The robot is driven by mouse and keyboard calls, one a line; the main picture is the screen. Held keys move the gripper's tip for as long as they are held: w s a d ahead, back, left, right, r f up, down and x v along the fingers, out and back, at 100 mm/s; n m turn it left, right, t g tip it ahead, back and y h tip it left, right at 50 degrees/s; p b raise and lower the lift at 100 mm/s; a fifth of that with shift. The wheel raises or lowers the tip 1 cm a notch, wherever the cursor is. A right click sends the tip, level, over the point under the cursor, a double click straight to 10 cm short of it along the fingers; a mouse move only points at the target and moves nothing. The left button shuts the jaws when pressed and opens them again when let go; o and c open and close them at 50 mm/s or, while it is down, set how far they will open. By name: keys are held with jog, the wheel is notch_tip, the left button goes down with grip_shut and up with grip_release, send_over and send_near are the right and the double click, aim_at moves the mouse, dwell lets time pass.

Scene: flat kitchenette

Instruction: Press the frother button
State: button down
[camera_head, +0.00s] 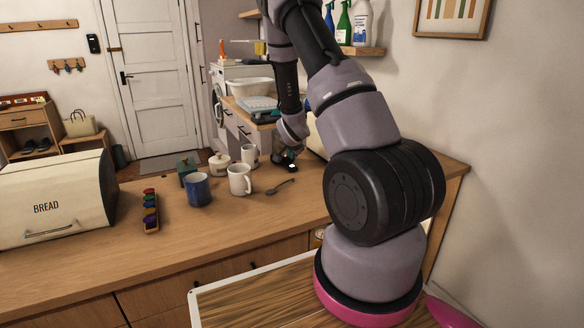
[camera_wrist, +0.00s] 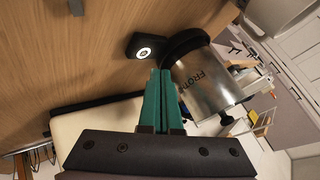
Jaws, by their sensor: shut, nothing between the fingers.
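The lit button also shows in the head view (camera_head: 291,167). My gripper (camera_wrist: 161,72) has green fingers, shut together and empty. The fingertips appear just below the button housing in the wrist view and close beside the jug. I cannot tell whether they touch either. In the head view my arm hides most of the frother.
On the counter (camera_head: 240,230) stand a blue mug (camera_head: 196,190), a white mug (camera_head: 239,180), another pale mug (camera_head: 250,155), a lidded pot (camera_head: 219,165) and a spoon (camera_head: 281,187). A capsule rack (camera_head: 150,212) and a bread box (camera_head: 55,200) are left. The front counter is clear.

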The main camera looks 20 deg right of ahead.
jog(key=shift+r, duration=1.9)
jog(key=shift+r, duration=0.15)
notch_tip(320, 180, up, 11)
jog(key=n+y, duration=0.1)
send_over(292, 168)
jog(key=s+a, duration=0.4)
jog(key=s+a+r+n+y, duration=0.25)
jog(key=s+a+r, duration=0.35)
jog(key=s+r, duration=0.5)
jog(key=s+a+r+n+y, duration=0.1)
jog(key=s+a+r+n, duration=0.2)
jog(key=s, duration=0.7)
jog(key=s+a+r+n+g+y, duration=0.1)
jog(key=s+a+r+n, duration=0.2)
jog(key=s, duration=0.8)
notch_tip(292, 168, up, 3)
jog(key=shift+a+r, duration=0.1)
jog(key=shift+a, duration=0.9)
